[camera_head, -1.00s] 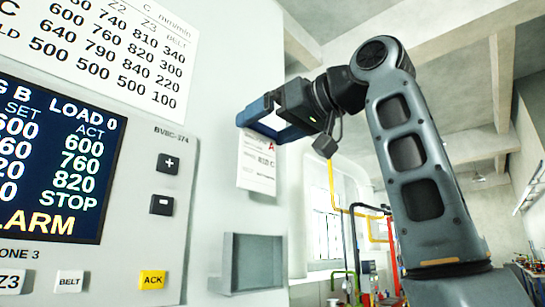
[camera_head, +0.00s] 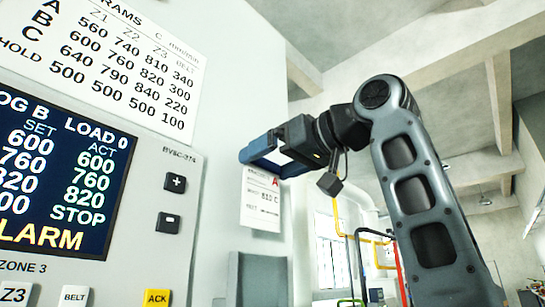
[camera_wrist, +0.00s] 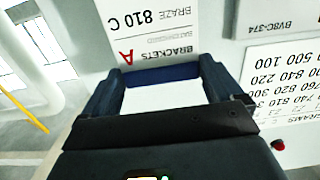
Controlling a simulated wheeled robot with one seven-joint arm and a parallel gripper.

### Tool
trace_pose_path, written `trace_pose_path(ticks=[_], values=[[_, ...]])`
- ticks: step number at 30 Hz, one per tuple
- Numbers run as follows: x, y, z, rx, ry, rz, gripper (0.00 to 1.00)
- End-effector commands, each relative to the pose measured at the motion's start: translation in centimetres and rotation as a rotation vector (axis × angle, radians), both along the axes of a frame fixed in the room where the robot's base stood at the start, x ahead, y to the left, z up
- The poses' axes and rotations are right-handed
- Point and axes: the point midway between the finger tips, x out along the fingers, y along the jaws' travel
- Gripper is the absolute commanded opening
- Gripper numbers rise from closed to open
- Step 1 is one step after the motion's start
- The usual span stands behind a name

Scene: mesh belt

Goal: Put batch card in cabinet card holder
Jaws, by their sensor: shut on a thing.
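A white batch card (camera_head: 260,205) printed "BRACKETS A" and "BRAZE 810 C" hangs upright from my gripper (camera_head: 262,160) in the head view. The jaws are shut on its upper end. In the wrist view the card (camera_wrist: 165,38) extends past the fingertips of my gripper (camera_wrist: 158,75). The grey cabinet card holder (camera_head: 258,272) is an open-fronted box on the cabinet face. It is below the card, with a small gap showing between them, and its lower part is cut off by the picture edge. I cannot tell how far the card stands from the cabinet face.
The pale cabinet carries a control panel with a dark screen (camera_head: 55,170) and buttons at the left. A printed parameter sheet (camera_head: 105,65) is above it. Coloured pipes (camera_head: 375,240) and a window stand in the room behind.

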Motion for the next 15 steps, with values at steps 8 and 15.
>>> trace_pose_path(ticks=[8,15], values=[[0.0,0.0,-2.3,0.000,0.000,0.000,0.63],[0.0,0.0,-2.6,0.001,-0.001,0.000,0.63]])
